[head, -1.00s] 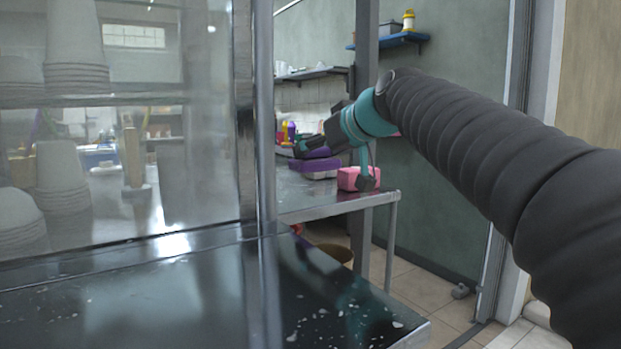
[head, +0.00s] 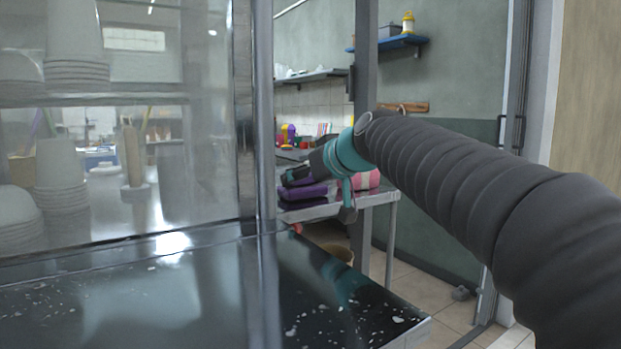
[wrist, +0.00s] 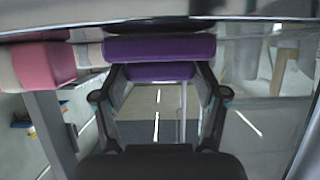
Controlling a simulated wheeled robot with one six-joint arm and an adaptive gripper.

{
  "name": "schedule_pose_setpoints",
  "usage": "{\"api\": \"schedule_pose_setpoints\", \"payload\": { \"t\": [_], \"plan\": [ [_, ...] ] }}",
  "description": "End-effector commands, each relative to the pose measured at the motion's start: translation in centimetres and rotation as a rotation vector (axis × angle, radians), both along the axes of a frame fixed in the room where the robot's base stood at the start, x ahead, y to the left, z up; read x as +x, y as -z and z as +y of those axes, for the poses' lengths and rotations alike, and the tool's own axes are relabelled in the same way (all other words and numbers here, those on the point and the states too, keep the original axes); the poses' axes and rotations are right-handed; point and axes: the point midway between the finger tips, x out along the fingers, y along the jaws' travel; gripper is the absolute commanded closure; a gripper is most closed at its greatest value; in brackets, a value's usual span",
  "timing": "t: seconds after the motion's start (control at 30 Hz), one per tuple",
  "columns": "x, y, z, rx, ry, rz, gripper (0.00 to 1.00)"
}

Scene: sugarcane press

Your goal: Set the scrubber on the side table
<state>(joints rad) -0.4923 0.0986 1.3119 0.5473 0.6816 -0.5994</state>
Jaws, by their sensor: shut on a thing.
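A purple block, which I take to be the scrubber (head: 302,192), is at my gripper, low over or on the metal side table (head: 346,202). Whether it touches the tabletop cannot be told. My gripper (head: 290,180) is shut on it. In the wrist view the purple scrubber (wrist: 160,47) spans across between the fingertips of my gripper (wrist: 160,76), with a second purple face below it. Part of the scrubber is hidden by the fingers in the head view.
A pink block (head: 366,180) sits on the table right of my gripper, partly hidden by my arm; it also shows in the wrist view (wrist: 45,64). A metal post (head: 365,100) and a glass cabinet (head: 120,180) stand close by. A dark counter (head: 200,290) lies in front.

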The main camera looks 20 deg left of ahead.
Motion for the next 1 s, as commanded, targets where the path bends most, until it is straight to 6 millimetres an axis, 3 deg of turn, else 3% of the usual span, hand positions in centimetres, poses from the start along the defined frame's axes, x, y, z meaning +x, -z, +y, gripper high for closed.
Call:
{"api": "schedule_pose_setpoints", "payload": {
  "t": [0.03, 0.07, 0.17, 0.6, 1.0],
  "plan": [
    [0.0, 0.3, 0.0, 0.000, 0.000, 0.000, 0.68],
    [0.0, 0.3, 0.0, 0.000, 0.000, 0.000, 0.26],
    [0.0, 0.2, 0.0, 0.000, 0.000, 0.000, 0.03],
    [0.0, -0.4, 0.0, 0.000, 0.000, 0.000, 0.03],
    [-4.3, -3.1, -5.1, 0.001, 0.002, -0.004, 0.03]
  ]
}}
